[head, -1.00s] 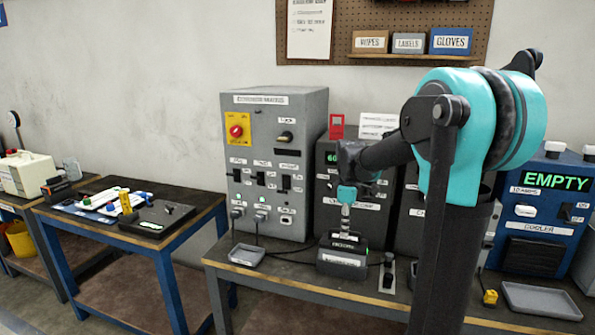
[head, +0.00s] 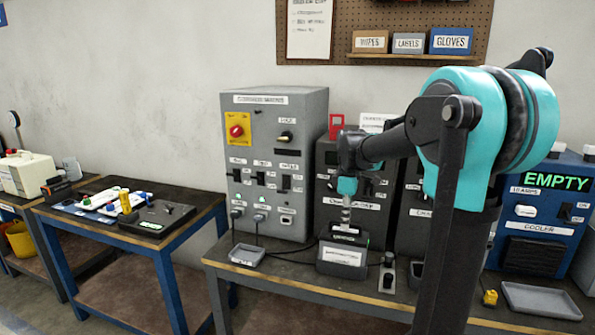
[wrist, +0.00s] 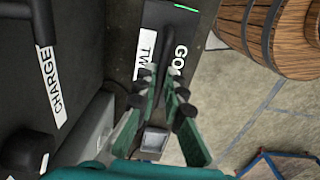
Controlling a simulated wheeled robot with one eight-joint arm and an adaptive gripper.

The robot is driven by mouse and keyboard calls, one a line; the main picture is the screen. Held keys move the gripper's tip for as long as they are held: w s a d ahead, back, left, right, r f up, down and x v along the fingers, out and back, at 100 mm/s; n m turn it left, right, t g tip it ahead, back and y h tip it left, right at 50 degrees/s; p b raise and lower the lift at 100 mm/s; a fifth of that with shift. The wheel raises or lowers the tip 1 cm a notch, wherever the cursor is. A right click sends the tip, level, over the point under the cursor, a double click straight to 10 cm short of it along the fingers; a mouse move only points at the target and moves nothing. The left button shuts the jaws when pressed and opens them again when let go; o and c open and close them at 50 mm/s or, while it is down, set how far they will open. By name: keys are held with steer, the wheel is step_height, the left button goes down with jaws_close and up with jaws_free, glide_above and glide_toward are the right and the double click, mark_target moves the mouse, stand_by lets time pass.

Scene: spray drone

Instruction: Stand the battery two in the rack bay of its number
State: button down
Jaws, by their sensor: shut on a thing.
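The battery (head: 342,268) is a dark block with a white front label and a handle on top. It is upright in front of the grey cabinets. In the wrist view the battery (wrist: 153,20) shows a label reading "TW", partly covered, another starting "GO", and a small green light. My gripper (head: 346,226) points down over it with its fingers shut on its handle; the fingers also show in the wrist view (wrist: 168,84). Whether the battery's underside touches the bench is hard to tell. I cannot make out a numbered rack bay.
The bench (head: 300,276) carries a grey switch cabinet (head: 272,170), dark charger units, a small tray (head: 246,255), a larger tray (head: 540,300) and a blue cooler reading "EMPTY" (head: 546,215). A blue-legged table (head: 95,245) stands left. A barrel (wrist: 270,35) shows in the wrist view.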

step_height(320, 180, up, 17)
stand_by(2.4)
stand_by(0.4)
